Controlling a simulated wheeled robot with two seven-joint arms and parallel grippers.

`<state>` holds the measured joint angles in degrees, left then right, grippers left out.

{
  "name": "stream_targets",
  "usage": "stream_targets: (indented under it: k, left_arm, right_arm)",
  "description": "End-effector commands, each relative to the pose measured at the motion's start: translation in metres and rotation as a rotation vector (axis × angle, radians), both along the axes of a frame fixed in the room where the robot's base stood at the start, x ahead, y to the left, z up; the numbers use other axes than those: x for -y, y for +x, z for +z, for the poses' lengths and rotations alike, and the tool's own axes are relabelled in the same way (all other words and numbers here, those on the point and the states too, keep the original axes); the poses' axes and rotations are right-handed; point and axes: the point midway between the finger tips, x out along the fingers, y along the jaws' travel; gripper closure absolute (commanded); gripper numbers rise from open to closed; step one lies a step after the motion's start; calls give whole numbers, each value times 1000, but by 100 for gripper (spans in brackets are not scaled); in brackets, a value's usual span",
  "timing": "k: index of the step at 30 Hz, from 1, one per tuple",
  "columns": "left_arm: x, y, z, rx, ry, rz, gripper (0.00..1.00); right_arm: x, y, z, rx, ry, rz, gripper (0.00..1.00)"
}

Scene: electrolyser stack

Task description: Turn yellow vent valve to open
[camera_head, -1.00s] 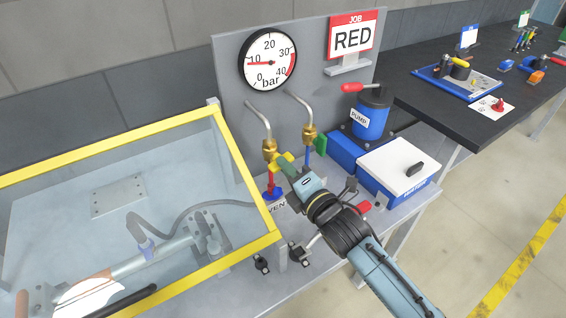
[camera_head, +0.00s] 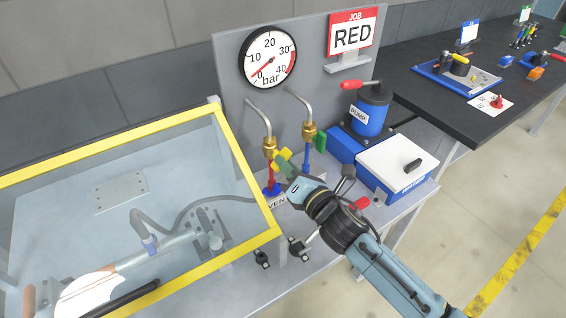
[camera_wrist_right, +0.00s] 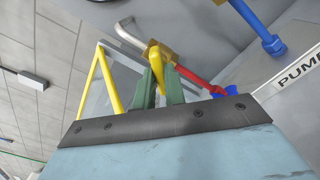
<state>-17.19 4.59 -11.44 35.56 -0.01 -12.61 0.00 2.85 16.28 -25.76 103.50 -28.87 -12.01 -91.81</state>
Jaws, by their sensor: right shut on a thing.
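The yellow vent valve handle (camera_head: 281,158) sits at the brass fitting above the red pipe (camera_head: 271,180), behind the label reading "VEN", which is partly covered. My right gripper (camera_head: 285,163) has its green fingers shut on the yellow handle, coming from the lower right. In the right wrist view the handle (camera_wrist_right: 155,58) stands between the two green fingers (camera_wrist_right: 160,85). The pressure gauge (camera_head: 268,58) has its red needle near 0 bar. My left gripper is not in view.
A yellow-framed clear guard (camera_head: 240,175) stands just left of the valve. A second brass fitting (camera_head: 309,132) on a blue pipe is close on the right. The blue pump (camera_head: 370,112) and a white-lidded box (camera_head: 397,165) stand farther right. A red "JOB RED" sign (camera_head: 353,35) hangs behind.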

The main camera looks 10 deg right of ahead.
Motion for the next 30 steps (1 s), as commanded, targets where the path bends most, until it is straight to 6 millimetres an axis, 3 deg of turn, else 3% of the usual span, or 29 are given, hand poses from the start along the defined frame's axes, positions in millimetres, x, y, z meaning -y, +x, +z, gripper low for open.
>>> stream_targets:
  k: [4, 12, 23, 30]
  left_arm:
    - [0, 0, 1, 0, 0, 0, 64]
    - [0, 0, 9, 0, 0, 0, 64]
    - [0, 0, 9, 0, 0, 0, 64]
    - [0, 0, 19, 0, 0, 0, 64]
  right_arm:
    - [0, 0, 0, 10, -32, 0, 100]
    - [0, 0, 1, 123, -343, 0, 100]
    - [0, 0, 0, 141, -390, -1, 100]
    - [0, 0, 1, 248, -686, 0, 100]
